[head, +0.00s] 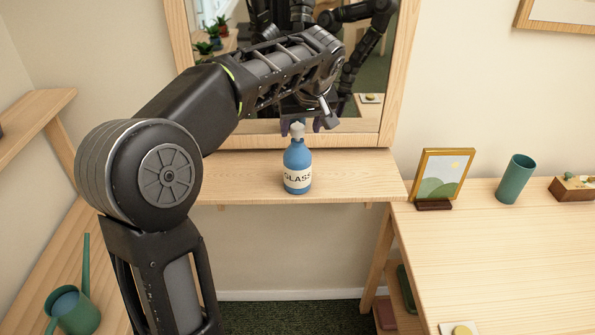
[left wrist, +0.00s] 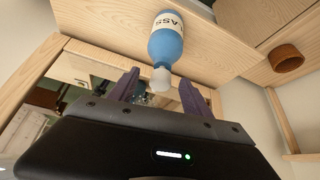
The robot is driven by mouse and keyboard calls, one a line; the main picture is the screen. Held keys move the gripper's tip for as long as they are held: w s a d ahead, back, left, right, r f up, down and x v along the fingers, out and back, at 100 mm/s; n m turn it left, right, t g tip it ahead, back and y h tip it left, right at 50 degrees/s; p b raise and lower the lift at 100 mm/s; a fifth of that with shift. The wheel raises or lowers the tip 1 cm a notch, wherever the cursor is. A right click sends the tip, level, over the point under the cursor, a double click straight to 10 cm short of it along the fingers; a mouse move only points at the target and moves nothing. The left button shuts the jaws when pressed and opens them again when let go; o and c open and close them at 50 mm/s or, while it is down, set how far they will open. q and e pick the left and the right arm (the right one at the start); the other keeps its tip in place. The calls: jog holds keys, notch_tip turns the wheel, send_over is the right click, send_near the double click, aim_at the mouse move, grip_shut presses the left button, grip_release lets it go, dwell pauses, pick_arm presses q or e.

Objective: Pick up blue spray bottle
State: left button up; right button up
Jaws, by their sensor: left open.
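The blue spray bottle (head: 298,168) stands upright on a wooden shelf (head: 235,180) below a mirror. It has a white label reading "GLASS" and a pale top. My left gripper (head: 308,122) is open at the height of the bottle's top, close to it and partly hidden by my arm. In the left wrist view, the bottle (left wrist: 166,45) points its pale top toward the space between the two purple fingers of my left gripper (left wrist: 158,92). The fingers are apart and nothing is shut between them. My right gripper is not directly in view.
The mirror's wooden frame (head: 385,120) rises behind the shelf. A picture frame (head: 442,178), a green cup (head: 515,179) and a small wooden box (head: 574,188) stand on the desk (head: 500,250) at right. A watering can (head: 73,310) is at lower left.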

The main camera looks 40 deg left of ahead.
aim_at(297, 164)
pick_arm(q)
jog(key=p+x, duration=0.1)
jog(key=x, duration=0.3)
jog(key=shift+a+f, duration=0.2)
jog(key=shift+a, duration=0.05)
jog(key=shift+c, duration=0.5)
grip_shut()
dwell(1.0)
